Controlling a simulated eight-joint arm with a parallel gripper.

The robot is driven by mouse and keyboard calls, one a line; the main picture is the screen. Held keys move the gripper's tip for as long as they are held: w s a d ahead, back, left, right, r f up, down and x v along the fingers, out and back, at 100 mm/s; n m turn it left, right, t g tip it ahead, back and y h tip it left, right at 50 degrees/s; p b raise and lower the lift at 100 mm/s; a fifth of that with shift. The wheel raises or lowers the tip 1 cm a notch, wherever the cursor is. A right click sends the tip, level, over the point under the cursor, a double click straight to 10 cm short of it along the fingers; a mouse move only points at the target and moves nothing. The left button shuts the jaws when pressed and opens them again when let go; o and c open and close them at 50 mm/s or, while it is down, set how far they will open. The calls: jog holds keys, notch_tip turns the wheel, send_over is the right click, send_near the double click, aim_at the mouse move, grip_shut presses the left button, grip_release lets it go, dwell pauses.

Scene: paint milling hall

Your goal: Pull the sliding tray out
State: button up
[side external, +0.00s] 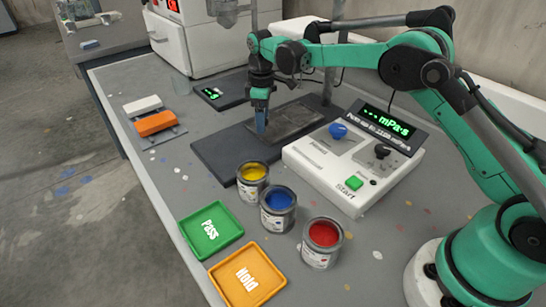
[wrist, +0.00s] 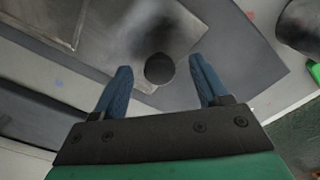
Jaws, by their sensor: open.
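The sliding tray (side external: 297,119) is a flat grey metal plate on a dark base slab (side external: 222,157) beside the white instrument. In the wrist view the tray (wrist: 112,38) carries a dark round knob (wrist: 160,70) near its edge. My gripper (side external: 262,128) points down at the tray's near left end. Its two blue fingers stand apart on either side of the knob, and in the wrist view the gripper (wrist: 161,66) is open. I cannot tell whether a finger touches the knob. In the side view the fingers hide the knob.
Yellow (side external: 252,178), blue (side external: 278,208) and red (side external: 322,242) paint cans stand in front of the slab. The white viscometer box (side external: 325,178) is close on the right. A green Pass tray (side external: 210,228) and an orange Hold tray (side external: 247,275) lie near the front edge.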

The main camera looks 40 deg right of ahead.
grip_shut()
dwell(1.3)
